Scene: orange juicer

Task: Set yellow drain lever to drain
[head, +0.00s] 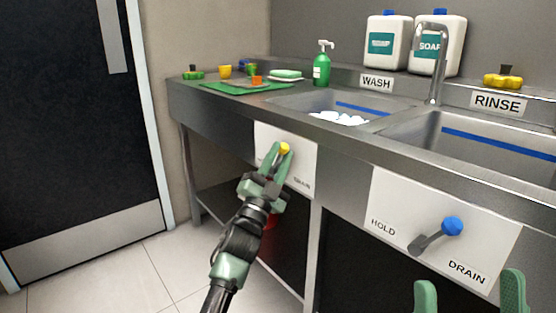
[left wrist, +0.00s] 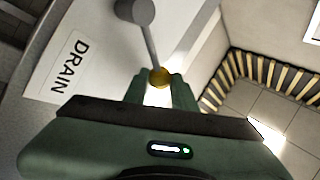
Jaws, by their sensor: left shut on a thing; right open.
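The yellow drain lever's round knob (head: 284,148) shows at the white panel (head: 302,150) under the wash basin. My left gripper (head: 282,156) is at this knob, its fingers closed around it. In the left wrist view the yellow knob (left wrist: 160,77) sits between the fingertips of my left gripper (left wrist: 161,84), at the end of a grey lever arm (left wrist: 148,38). The DRAIN label (head: 302,184) is at the panel's lower right; the gripper covers much of the panel's left side. My right gripper (head: 469,290) is open and empty at the bottom right.
A blue-knobbed lever (head: 452,226) is on a second panel marked HOLD and DRAIN, under the rinse basin (head: 475,140). The wash basin (head: 300,101) holds white suds. A green soap bottle (head: 322,68) stands on the counter. A dark door (head: 70,130) is at the left.

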